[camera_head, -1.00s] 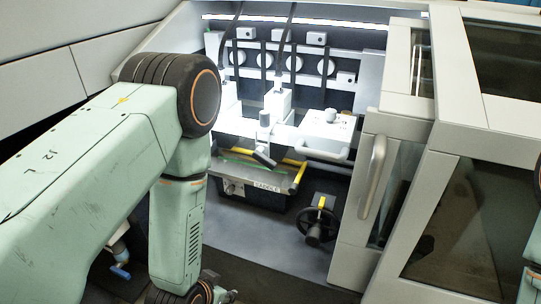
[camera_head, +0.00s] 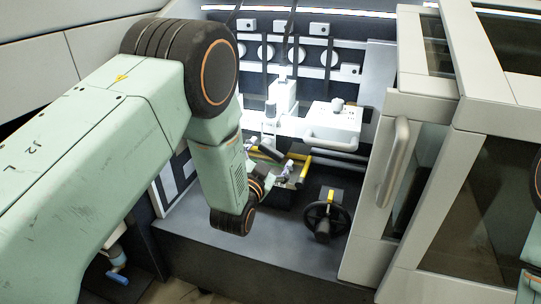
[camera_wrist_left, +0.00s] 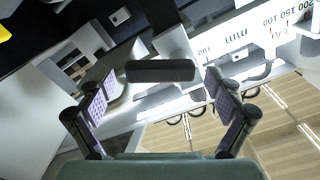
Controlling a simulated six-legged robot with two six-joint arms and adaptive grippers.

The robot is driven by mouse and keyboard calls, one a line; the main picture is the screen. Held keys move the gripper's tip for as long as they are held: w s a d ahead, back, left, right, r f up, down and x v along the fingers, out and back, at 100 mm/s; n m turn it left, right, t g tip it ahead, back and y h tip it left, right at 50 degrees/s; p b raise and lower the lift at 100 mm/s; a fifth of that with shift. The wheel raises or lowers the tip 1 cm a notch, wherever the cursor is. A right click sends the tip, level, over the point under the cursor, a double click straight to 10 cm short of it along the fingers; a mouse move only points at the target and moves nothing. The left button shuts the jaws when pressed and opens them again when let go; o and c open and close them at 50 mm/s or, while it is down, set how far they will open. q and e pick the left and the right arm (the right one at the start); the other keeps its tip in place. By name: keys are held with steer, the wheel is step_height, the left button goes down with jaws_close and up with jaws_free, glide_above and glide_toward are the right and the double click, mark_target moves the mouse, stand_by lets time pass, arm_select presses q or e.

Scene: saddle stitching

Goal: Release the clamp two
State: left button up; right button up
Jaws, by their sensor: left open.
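A clamp with a black bar-shaped handle (camera_head: 270,152) stands at the front of the white stitching head inside the machine. I cannot read a number on it. In the left wrist view the black handle (camera_wrist_left: 160,71) lies crosswise ahead, between the two fingers. My left gripper (camera_head: 271,163) is open, its pale purple pads on either side of the handle, with gaps showing. The same gripper (camera_wrist_left: 160,88) shows in the left wrist view with its fingers spread and nothing held. My right gripper is not in view.
A white block with a handle (camera_head: 332,125) is right of the clamp. A yellow bar (camera_head: 306,166) is close by my fingers. A black handwheel (camera_head: 324,218) sits in front. An open door with a grey handle (camera_head: 393,162) bounds the right side.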

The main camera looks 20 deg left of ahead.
arm_select(q)
steer(key=shift+w, duration=0.8)
